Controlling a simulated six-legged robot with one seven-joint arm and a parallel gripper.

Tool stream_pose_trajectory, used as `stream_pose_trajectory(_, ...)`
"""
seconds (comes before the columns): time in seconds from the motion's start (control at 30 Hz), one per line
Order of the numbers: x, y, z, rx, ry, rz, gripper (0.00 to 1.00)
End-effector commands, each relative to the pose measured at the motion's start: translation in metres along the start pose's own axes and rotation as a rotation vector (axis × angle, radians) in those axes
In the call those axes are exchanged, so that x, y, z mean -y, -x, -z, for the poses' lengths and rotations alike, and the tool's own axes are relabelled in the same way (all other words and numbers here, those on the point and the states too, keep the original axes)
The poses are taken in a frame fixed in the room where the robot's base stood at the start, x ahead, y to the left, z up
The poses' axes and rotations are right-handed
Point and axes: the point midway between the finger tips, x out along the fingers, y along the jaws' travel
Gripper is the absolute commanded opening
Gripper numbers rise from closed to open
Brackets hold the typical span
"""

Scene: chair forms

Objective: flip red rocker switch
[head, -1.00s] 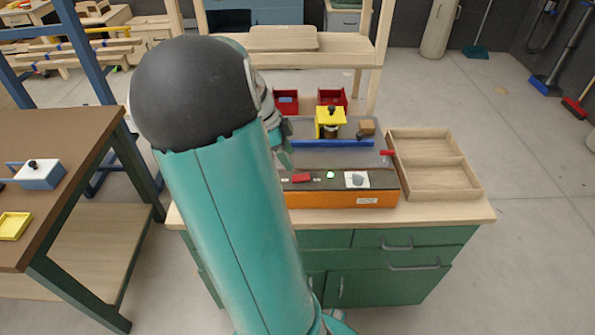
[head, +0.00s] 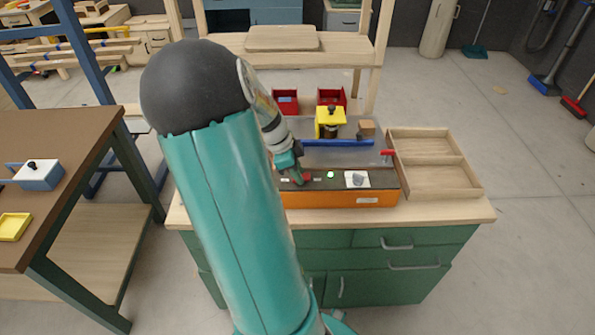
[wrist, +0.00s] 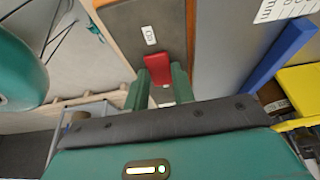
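The red rocker switch (head: 307,177) sits on the dark sloped top of an orange-fronted control box (head: 345,199). In the wrist view the red rocker (wrist: 157,66) shows at the tips of my two green fingers, roughly centred between them. I cannot tell whether a fingertip touches the rocker.
A green button (head: 331,174) and a white plate with a grey knob (head: 357,180) are right of the switch. A blue bar (head: 345,143) and yellow fixture (head: 330,121) stand behind. An empty wooden tray (head: 440,178) is at right.

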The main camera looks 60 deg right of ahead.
Motion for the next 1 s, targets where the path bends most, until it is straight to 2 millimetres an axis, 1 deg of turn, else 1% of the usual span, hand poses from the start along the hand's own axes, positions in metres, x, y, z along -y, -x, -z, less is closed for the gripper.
stream_pose_trajectory(0.13,0.000,0.000,0.001,0.008,0.000,0.000,0.03)
stream_pose_trajectory(0.23,0.000,0.000,0.002,0.046,-0.002,-0.002,0.03)
stream_pose_trajectory(0.5,-0.001,-0.002,0.009,0.257,-0.006,-0.005,0.02)
stream_pose_trajectory(0.63,-0.001,-0.003,0.011,0.331,-0.005,-0.005,0.03)
stream_pose_trajectory(0.77,0.000,-0.003,0.010,0.363,0.000,-0.001,0.03)
stream_pose_trajectory(1.0,0.000,-0.002,0.010,0.366,0.001,-0.001,0.03)
